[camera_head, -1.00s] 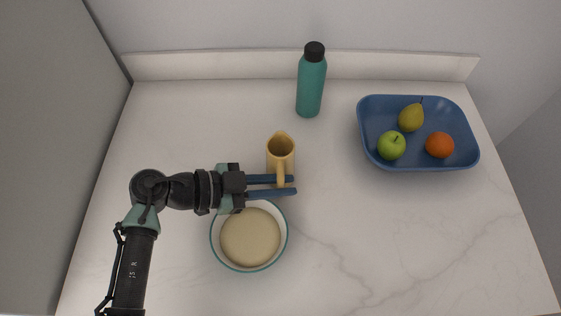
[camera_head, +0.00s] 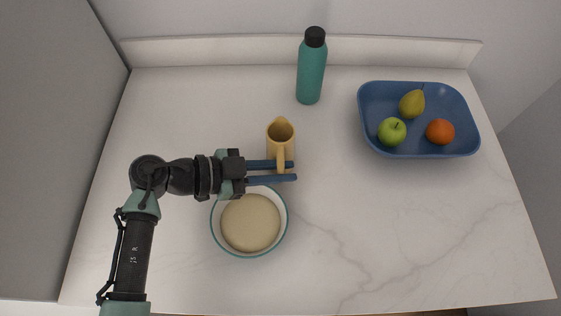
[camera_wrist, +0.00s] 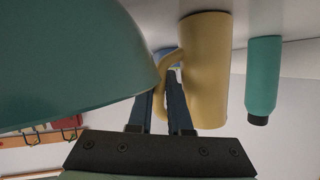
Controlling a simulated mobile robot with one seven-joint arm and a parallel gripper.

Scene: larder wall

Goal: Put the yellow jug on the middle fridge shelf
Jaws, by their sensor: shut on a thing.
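The yellow jug (camera_head: 280,138) stands upright on the pale counter, left of centre in the head view. My gripper (camera_head: 290,172) reaches it from the left, its two blue fingers shut on the jug's handle, which faces the front. In the wrist view the jug (camera_wrist: 207,70) is upside down in the picture, and the fingers (camera_wrist: 168,90) lie on either side of its handle. The jug looks to be still on the counter or very close to it; I cannot tell which. No fridge or fridge shelf shows in the head view.
A bowl with a teal rim (camera_head: 250,223) sits just in front of my fingers, very near them. A teal bottle (camera_head: 311,72) stands behind the jug. A blue tray (camera_head: 418,151) with a pear, a green apple and an orange fruit is at right. The counter's front right is clear.

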